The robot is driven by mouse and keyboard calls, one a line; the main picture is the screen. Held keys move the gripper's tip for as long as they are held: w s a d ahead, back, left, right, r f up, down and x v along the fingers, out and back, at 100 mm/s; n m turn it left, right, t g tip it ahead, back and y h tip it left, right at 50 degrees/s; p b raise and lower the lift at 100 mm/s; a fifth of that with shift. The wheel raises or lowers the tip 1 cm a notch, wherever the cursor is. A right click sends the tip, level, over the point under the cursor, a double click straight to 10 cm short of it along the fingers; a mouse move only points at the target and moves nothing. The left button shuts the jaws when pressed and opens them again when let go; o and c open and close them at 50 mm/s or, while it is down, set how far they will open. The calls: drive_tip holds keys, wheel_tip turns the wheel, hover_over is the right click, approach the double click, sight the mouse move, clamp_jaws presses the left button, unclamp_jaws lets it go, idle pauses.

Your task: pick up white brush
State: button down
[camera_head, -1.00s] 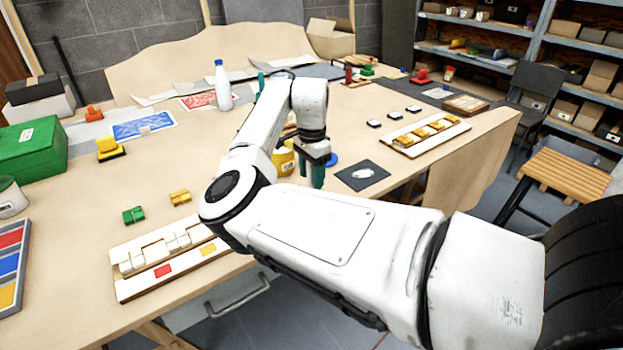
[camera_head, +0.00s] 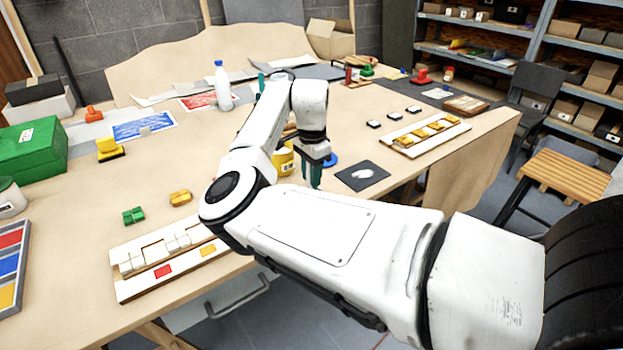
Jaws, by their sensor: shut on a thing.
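My gripper (camera_head: 314,176) points down near the front edge of the table, with its teal fingers close together. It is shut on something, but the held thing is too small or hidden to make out. A dark square mat (camera_head: 347,184) lies on the table just right of my gripper, with a pale white patch (camera_head: 362,174) on it. I cannot tell whether this patch is a brush or paint. I cannot make out a clear white brush anywhere in the view.
A yellow pot (camera_head: 283,161) stands left of my gripper, partly hidden by my arm. A blue round thing (camera_head: 331,160) is close behind it. A white tray (camera_head: 128,287) with tiles lies front left, another tray (camera_head: 405,151) right. A white bottle (camera_head: 222,88) stands behind.

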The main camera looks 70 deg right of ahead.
drive_tip(key=shift+r, duration=0.2)
drive_tip(key=shift+r, duration=0.25)
wheel_tip(320, 180, up, 2)
drive_tip(key=shift+b, duration=0.45)
drive_tip(key=s+a+r, duration=0.9)
drive_tip(key=s+r, duration=0.1)
drive_tip(key=shift+a, duration=0.35)
drive_tip(key=shift+d+r, duration=0.1)
idle(0.8)
